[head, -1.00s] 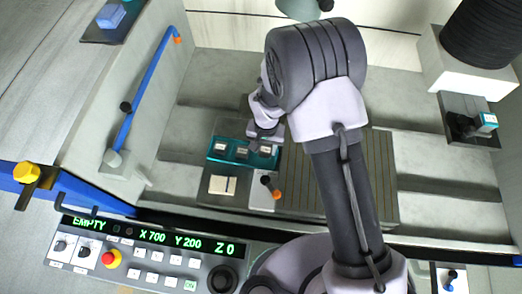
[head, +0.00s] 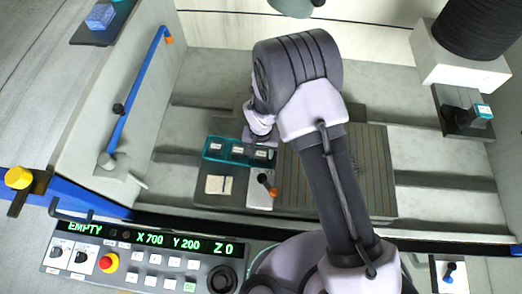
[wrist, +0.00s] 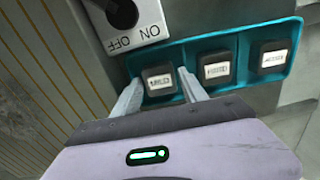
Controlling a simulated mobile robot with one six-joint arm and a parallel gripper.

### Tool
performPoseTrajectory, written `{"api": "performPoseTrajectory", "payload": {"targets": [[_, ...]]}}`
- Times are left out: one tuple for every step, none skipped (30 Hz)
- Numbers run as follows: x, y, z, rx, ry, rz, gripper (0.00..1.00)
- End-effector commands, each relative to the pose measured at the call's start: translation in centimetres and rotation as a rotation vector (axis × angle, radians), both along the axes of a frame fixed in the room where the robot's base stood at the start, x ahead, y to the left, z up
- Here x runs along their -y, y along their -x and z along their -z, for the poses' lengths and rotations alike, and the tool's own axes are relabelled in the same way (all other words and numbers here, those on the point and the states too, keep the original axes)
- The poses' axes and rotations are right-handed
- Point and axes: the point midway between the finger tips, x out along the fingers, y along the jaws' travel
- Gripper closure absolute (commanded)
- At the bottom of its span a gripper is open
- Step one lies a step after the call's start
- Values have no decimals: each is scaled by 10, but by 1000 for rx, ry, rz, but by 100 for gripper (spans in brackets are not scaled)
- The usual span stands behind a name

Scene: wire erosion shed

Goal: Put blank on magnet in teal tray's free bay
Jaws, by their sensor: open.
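The teal tray (head: 210,158) lies left of the ribbed magnet plate (head: 360,160) in the head view. In the wrist view the tray (wrist: 200,42) holds three dark labelled blocks, one in each bay. My gripper (wrist: 158,78) is open, with one finger on each side of the block (wrist: 160,82) nearest the magnet's ON/OFF switch (wrist: 122,14). That block sits in the tray's end bay; whether the fingers touch it I cannot tell. The other blocks are the middle one (wrist: 216,68) and the far one (wrist: 273,60). I see no block on the visible part of the magnet; my arm hides some of it.
The switch's orange-tipped lever (head: 267,184) stands close in front of the tray. A pale pad (head: 219,185) lies beside it. A blue rail (head: 135,85) runs along the left wall. A control panel (head: 150,262) reads EMPTY. A dark clamp-like device (head: 462,112) stands right.

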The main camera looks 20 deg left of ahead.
Motion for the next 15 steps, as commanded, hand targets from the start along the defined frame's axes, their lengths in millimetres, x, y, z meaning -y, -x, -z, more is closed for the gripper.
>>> {"api": "performPoseTrajectory", "payload": {"targets": [[-1, -1, -9, 2, -1, 0, 49], [-1, -1, -16, 3, -3, 0, 49], [-1, -1, -26, 3, -4, 0, 49], [-1, -1, -35, 3, -4, 0, 49], [-1, -1, -45, 4, -4, 0, 49], [-1, -1, -57, 3, -4, 1, 49], [-1, -1, -66, 4, -4, 0, 49], [-1, -1, -74, 3, -4, 0, 49], [-1, -1, -85, 3, -3, 0, 49], [-1, -1, -92, 2, -3, 0, 49], [-1, -1, -98, 3, -4, 0, 49], [-1, -1, -105, 1, -2, 0, 49], [-1, -1, -110, 2, -3, 0, 49], [-1, -1, -114, 2, -3, 0, 49], [-1, -1, -118, 1, -1, 0, 49]]}}
